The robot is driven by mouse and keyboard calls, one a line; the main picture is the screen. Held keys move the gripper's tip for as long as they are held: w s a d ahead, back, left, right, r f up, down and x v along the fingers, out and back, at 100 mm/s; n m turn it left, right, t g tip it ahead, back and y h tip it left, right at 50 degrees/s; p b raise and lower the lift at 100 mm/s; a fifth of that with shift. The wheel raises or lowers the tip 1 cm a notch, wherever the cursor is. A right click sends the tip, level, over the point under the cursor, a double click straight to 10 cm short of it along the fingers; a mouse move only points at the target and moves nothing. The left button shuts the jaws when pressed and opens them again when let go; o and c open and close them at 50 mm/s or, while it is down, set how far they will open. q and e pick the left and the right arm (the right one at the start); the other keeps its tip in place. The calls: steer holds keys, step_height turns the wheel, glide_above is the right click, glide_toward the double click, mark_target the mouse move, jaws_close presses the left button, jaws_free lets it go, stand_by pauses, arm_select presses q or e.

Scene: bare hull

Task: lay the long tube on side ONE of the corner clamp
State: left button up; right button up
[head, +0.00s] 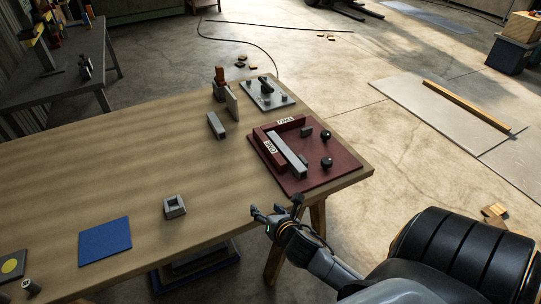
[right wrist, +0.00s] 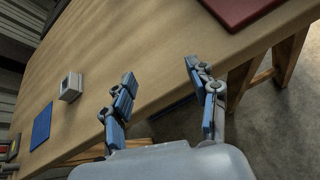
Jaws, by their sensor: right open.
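The corner clamp (head: 322,177) is a dark red plate with raised fences and black knobs, at the right end of the table. Its side ONE fence (head: 263,139) carries a white ONE label. A long grey tube (head: 288,155) lies on the plate along the inner side of that fence; I cannot tell whether it touches the fence. A corner of the red plate also shows in the right wrist view (right wrist: 238,10). My right gripper (head: 277,206) is open and empty off the table's front edge, apart from the clamp; its spread fingers show in the right wrist view (right wrist: 159,72). My left gripper is out of view.
A shorter grey tube (head: 216,126) lies behind the clamp, near an upright plate (head: 232,102) and a grey fixture plate (head: 264,94). A grey square block (head: 174,207) and a blue mat (head: 105,242) are at the front left. The middle of the table is clear.

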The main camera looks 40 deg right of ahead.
steer(key=s+a+f+m+g, duration=0.4)
steer(key=s+f+m, duration=0.2)
steer(key=m, duration=0.6)
steer(key=shift+s+f+y+b, duration=0.2)
steer(key=shift+f+y+b, duration=0.2)
steer(key=shift+f, duration=0.45)
steer(key=s+a+f+m+g+y, duration=0.1)
steer(key=s+a+f+m+g, duration=0.3)
steer(key=f, duration=0.7)
steer(key=s+d+f+m+t+y, duration=0.1)
steer(key=s+f+m, duration=0.2)
steer(key=s+f, duration=0.55)
steer(key=s+a+f+m+g, duration=0.1)
steer(key=s+f+m+g, duration=0.1)
steer(key=s+f+m, duration=0.2)
steer(key=s+a+f+m+g, duration=0.2)
steer(key=s+f+m, duration=0.1)
steer(key=s+f, duration=0.7)
steer(key=s, duration=0.4)
steer(key=shift+s+f+m, duration=0.15)
steer(key=shift+s+m, duration=0.1)
steer(key=shift+m, duration=0.15)
